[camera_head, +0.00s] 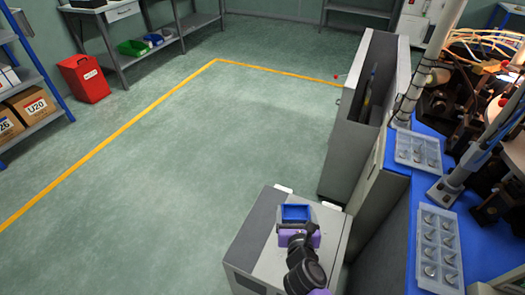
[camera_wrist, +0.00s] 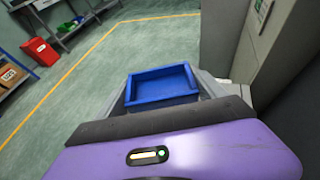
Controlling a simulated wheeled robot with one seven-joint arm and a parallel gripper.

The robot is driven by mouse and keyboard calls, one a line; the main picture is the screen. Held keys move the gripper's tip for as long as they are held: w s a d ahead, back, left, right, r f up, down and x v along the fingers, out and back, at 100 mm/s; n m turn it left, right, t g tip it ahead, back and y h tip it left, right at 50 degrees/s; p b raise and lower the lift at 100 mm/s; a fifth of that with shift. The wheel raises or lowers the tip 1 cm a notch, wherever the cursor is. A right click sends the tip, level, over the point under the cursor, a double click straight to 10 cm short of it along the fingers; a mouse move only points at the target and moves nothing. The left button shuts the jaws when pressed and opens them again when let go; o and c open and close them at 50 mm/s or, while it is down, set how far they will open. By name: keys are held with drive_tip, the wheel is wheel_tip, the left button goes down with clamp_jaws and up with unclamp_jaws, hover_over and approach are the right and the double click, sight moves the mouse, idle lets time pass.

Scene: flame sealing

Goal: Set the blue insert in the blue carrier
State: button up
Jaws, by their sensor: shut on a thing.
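The blue insert (camera_head: 296,212) is a small open-topped blue box, and it looks empty. It also shows in the wrist view (camera_wrist: 162,86), upright between the grey fingers. My gripper (camera_head: 298,226) is shut on it, over a grey cabinet in the head view. I cannot tell the height of the insert above the cabinet. I cannot pick out the blue carrier for certain. A small blue bin (camera_head: 153,40) lies on the far bench shelf, but I cannot tell whether it is the carrier.
The grey cabinet (camera_head: 252,245) stands below my gripper. A tall grey housing (camera_head: 345,140) and a blue-topped machine with clear trays (camera_head: 418,152) of parts stand at right. A red bin (camera_head: 84,78) and shelves with boxes are at left. The floor (camera_head: 190,150) between is clear.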

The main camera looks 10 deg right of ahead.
drive_tip(key=shift+w+a+r, duration=0.1)
drive_tip(key=shift+w+r, duration=0.05)
drive_tip(key=shift+r, duration=0.2)
drive_tip(key=shift+d+r, duration=0.35)
drive_tip(key=shift+r, duration=0.1)
drive_tip(key=s+n+y, duration=0.2)
drive_tip(key=s+y, duration=0.1)
drive_tip(key=s, duration=1)
drive_tip(key=shift+f+n+t, duration=0.3)
drive_tip(key=shift+d, duration=0.15)
